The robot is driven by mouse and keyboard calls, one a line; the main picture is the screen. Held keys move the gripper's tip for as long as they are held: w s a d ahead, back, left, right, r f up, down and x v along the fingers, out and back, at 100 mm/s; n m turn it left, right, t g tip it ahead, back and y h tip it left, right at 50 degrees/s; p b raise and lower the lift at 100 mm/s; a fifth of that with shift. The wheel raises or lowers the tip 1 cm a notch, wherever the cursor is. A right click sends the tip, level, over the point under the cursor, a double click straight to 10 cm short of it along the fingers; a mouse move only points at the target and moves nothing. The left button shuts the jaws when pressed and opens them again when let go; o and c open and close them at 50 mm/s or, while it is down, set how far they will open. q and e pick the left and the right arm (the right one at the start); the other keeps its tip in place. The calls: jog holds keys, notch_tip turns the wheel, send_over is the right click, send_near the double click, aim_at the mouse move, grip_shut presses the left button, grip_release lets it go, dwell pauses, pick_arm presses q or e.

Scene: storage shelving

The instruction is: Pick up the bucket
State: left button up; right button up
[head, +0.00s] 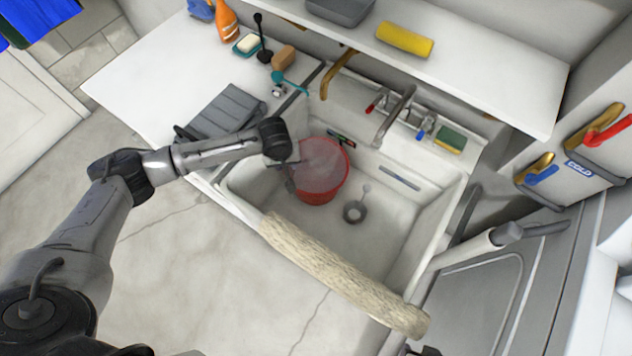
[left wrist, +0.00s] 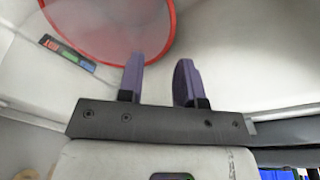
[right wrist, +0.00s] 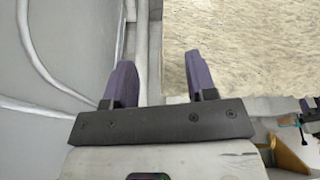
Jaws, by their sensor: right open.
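The red bucket (head: 323,172) stands inside the white sink, toward its left side, and looks filled with something pale and translucent. My left gripper (head: 287,172) is at the bucket's left side in the head view. In the left wrist view the bucket (left wrist: 112,30) is at the upper left, and the left gripper (left wrist: 160,80) has its fingers apart with nothing clearly between them. One fingertip overlaps the bucket's rim in the picture; I cannot tell if they touch. My right gripper (right wrist: 160,78) is open and empty in the right wrist view.
The sink (head: 385,262) has a drain strainer right of the bucket and a tap (head: 394,115) behind. A beige textured roll (head: 340,275) lies along its front edge. A shelf (head: 470,75) overhangs the back.

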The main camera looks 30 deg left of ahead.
pick_arm(q)
jog(key=f+n, duration=0.1)
jog(key=f, duration=0.2)
jog(key=f+n+b, duration=0.1)
jog(key=f+n, duration=0.1)
jog(key=f, duration=0.1)
jog(key=f+n, duration=0.2)
jog(key=f, duration=0.2)
jog(key=shift+w+d+g+h+b, duration=0.15)
jog(key=shift+d+g+h+b, duration=0.15)
jog(key=shift+g+b, duration=0.1)
jog(key=shift+w+f+b, duration=0.2)
jog(key=shift+f+b, duration=0.55)
jog(key=shift+f, duration=1.8)
grip_shut()
